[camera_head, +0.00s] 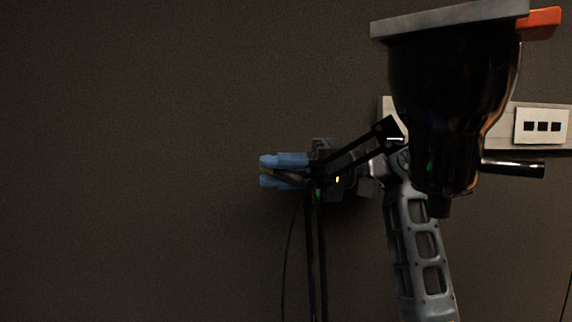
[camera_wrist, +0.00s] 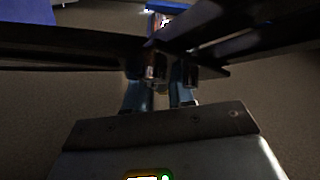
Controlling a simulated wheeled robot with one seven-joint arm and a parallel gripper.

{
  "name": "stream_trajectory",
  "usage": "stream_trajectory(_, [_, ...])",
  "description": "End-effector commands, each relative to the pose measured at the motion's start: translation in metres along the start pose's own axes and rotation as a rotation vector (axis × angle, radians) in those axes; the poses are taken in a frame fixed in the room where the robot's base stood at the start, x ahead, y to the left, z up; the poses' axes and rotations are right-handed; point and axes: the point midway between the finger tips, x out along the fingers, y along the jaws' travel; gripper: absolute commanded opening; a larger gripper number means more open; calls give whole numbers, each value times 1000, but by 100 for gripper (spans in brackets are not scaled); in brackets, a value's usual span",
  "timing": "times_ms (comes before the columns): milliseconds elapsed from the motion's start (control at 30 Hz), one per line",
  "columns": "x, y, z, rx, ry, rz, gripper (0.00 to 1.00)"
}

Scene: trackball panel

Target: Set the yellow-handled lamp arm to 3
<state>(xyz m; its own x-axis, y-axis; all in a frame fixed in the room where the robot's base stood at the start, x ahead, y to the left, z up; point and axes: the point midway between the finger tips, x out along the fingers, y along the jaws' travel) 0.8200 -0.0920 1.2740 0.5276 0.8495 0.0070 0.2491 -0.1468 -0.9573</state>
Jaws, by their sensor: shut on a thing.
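The lamp arm (camera_head: 352,153) is a set of thin black bars in front of the dark wall. One pair slants up to the right, and another pair hangs straight down. My gripper (camera_head: 266,171), with blue fingertips, is at the joint where these bars meet, pointing left. Its fingers are closed around a dim, yellowish-brown piece that looks like the handle, mostly hidden between them. In the wrist view the black bars (camera_wrist: 70,48) cross in front of my gripper (camera_wrist: 160,92), and a small dark piece lies between its blue fingers. No scale or number 3 is readable.
A pale wall strip with a white plate (camera_head: 541,126) bearing three dark squares is at the right. A thin cable (camera_head: 286,250) hangs below my gripper. The wall to the left is bare. A blue surface (camera_wrist: 24,11) shows at the wrist view's top left.

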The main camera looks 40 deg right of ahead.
Motion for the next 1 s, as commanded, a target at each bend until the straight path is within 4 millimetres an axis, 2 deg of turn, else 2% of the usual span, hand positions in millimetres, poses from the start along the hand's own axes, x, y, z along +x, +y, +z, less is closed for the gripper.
stream_trajectory(233, [5, 0, 5, 2, -63, -17, 0])
stream_trajectory(700, [5, 0, 6, 2, -74, -19, 0])
stream_trajectory(733, [5, 0, 6, 2, -74, -18, 26])
stream_trajectory(900, [5, 0, 5, 2, -72, -19, 42])
stream_trajectory(1000, [5, -1, 5, 2, -71, -20, 43])
